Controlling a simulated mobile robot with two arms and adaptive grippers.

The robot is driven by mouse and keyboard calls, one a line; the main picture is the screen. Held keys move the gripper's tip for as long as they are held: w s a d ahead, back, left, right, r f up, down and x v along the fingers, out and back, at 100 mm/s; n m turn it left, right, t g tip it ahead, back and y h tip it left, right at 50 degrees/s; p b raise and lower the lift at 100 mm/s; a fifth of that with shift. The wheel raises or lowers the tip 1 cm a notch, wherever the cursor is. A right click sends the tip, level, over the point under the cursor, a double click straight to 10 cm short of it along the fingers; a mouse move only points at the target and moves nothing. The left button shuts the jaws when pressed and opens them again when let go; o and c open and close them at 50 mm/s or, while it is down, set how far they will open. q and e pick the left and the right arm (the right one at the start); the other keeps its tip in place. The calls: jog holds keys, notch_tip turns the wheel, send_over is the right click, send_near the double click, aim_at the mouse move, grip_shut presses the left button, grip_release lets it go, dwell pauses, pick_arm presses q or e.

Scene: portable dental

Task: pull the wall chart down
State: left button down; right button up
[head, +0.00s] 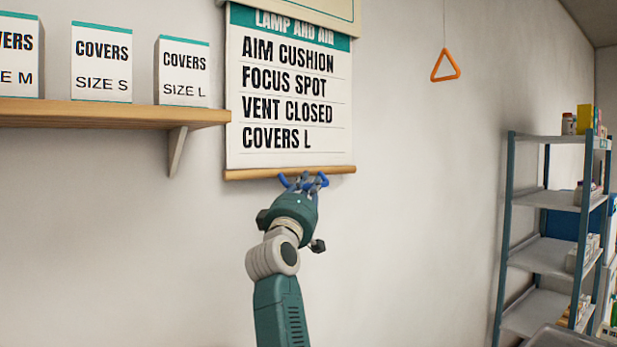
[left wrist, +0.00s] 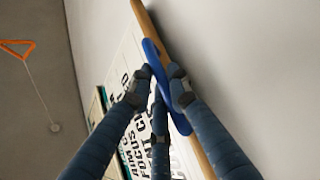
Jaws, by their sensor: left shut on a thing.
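The wall chart (head: 290,95) hangs partly unrolled on the wall, with lines reading AIM CUSHION, FOCUS SPOT, VENT CLOSED and COVERS L. A wooden bar (head: 245,174) runs along its bottom edge and also shows in the left wrist view (left wrist: 143,18). A bright blue pull handle (left wrist: 153,60) sits at this bar. My left gripper (head: 303,182) is at the middle of the bar. Its fingers (left wrist: 160,92) are shut on the blue handle, hiding part of it. My right gripper is not in view.
A wooden shelf (head: 120,112) with several COVERS boxes is at left, its end close to the chart. An orange triangular pull (head: 445,66) hangs on a cord at right. A metal rack (head: 545,255) stands far right. The wall below the chart is clear.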

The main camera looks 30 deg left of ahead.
pick_arm(q)
jog(key=shift+f, duration=0.3)
jog(key=c, duration=1.9)
grip_release()
jog(key=v, duration=1.2)
jog(key=shift+w, duration=0.1)
